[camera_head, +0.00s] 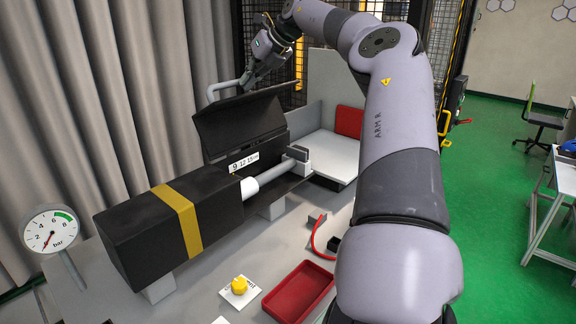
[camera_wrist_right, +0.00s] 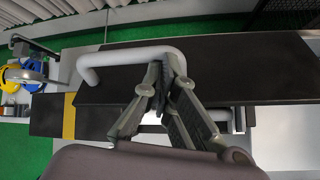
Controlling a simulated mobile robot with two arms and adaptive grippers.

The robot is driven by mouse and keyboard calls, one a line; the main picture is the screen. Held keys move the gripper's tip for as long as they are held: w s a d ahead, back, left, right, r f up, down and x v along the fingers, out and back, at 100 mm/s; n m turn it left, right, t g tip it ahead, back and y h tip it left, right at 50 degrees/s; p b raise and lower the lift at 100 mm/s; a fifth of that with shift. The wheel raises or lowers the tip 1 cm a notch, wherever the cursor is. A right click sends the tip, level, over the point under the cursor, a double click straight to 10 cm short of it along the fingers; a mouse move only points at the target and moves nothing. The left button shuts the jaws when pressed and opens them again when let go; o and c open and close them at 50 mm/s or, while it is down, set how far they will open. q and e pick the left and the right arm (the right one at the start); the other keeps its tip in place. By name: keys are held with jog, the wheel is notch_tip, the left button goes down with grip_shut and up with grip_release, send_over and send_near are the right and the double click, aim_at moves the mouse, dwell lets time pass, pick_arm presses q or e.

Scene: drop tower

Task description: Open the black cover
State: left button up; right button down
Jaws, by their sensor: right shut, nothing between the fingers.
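The black cover (camera_head: 238,116) is a flat dark panel, standing tilted up above the black machine body in the head view. A pale grey bar handle (camera_head: 222,87) is on its upper edge. In the wrist view the handle (camera_wrist_right: 105,60) runs from the left to my right gripper's fingers, across the dark cover (camera_wrist_right: 235,60). My right gripper (camera_head: 246,82) is beside the handle's right end. Its fingers (camera_wrist_right: 164,72) are together with nothing between them. They overlap the handle's end in the wrist view; I cannot tell whether they touch it. My left gripper is not in view.
A black box with a yellow band (camera_head: 178,222) and a grey rod (camera_head: 265,178) extend along the bench. A grey curtain (camera_head: 110,90) hangs close behind.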

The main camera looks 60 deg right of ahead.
jog(key=v, duration=1.2)
